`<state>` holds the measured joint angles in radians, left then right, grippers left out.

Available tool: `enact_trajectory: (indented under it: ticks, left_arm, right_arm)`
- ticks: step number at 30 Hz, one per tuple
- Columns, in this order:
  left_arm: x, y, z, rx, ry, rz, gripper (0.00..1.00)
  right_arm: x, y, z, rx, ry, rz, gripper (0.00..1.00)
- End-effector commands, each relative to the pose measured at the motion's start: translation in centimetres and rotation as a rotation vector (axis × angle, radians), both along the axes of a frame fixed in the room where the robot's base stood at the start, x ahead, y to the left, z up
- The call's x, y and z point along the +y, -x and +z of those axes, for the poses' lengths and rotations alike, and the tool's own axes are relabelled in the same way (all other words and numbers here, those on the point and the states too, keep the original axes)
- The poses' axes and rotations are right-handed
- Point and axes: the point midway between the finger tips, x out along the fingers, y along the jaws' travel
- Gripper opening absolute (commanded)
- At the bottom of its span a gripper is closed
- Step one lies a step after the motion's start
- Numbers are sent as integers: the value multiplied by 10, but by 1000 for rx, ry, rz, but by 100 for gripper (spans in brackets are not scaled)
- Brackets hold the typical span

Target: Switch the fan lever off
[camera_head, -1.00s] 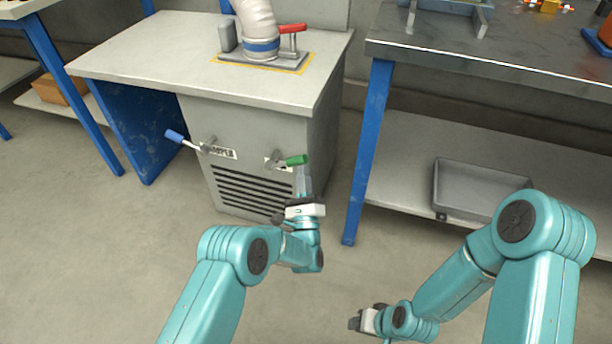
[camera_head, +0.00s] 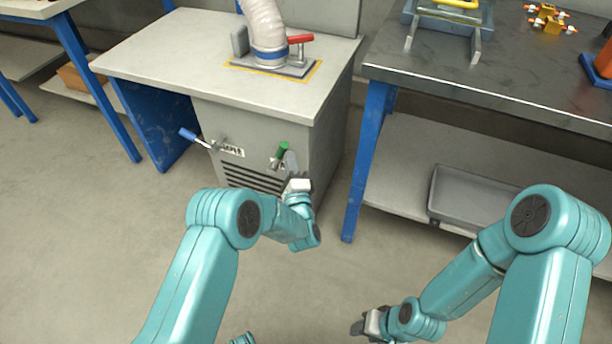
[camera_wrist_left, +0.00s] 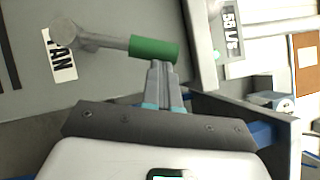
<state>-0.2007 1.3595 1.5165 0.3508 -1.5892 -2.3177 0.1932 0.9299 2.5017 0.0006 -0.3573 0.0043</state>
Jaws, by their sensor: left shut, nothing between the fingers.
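The fan lever has a green handle (camera_head: 282,150) and sits on the front of the grey cabinet; the handle points up, tilted slightly right. In the left wrist view the green handle (camera_wrist_left: 153,49) extends from its grey pivot beside the FAN label (camera_wrist_left: 60,55). My left gripper (camera_head: 291,163) is at the right side of the lever, shut and empty. In the left wrist view its fingertips (camera_wrist_left: 160,68) are right at the handle's edge, beside it and not around it; I cannot tell whether they touch. My right gripper (camera_head: 362,326) hangs low at the front, away from the cabinet.
A blue-handled lever (camera_head: 189,135) by the DAMPER label sits left of the fan lever. A red-handled lever (camera_head: 300,39) and a hose stand on the cabinet top (camera_head: 150,57). A blue-legged metal table (camera_head: 480,83) is at the right. The floor in front is clear.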

Motion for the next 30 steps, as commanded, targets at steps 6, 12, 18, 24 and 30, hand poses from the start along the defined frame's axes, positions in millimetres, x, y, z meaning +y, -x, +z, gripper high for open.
enact_trajectory:
  ticks: [6, 12, 18, 24, 30]
  left_arm:
    - [16, -6, 17, 51, 167, 1, 0]
    - [27, -9, 19, 85, 263, 2, 0]
    - [32, -12, 22, 84, 259, 0, 0]
    - [36, -13, 23, 81, 258, 1, 0]
    - [37, -14, 24, 79, 258, 4, 0]
  right_arm:
    - [3, 3, 15, 5, -2, 12, 43]
    - [4, 4, 19, 7, -4, 18, 43]
    - [5, 5, 21, 7, -4, 20, 43]
    - [5, 5, 22, 8, -4, 20, 43]
    - [5, 5, 22, 8, -4, 20, 43]
